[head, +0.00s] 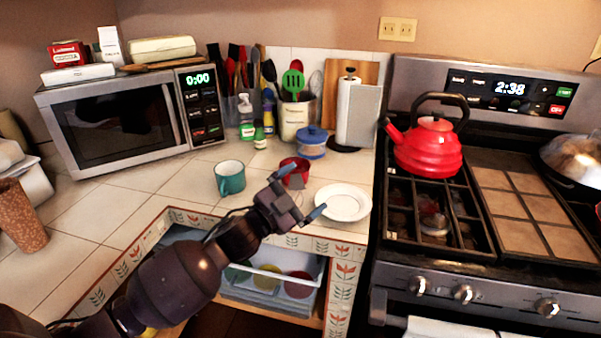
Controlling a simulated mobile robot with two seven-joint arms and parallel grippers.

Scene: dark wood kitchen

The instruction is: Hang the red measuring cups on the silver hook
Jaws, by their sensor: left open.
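A red cup-like object (299,164), which may be the red measuring cups, sits on the tiled counter between the teal mug and the white plate. My left gripper (297,195) is open, with its two blue-tipped fingers apart, in front of this red object. It partly covers the red object's lower left side, and I cannot tell whether they touch. I cannot make out a silver hook in this view. My right gripper is not in view.
A teal mug (230,178) stands left of the gripper and a white plate (343,202) lies right of it. Behind are a blue-lidded jar (312,143) and a utensil crock (297,118). A microwave (115,122) stands left; a red kettle (428,149) sits on the stove.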

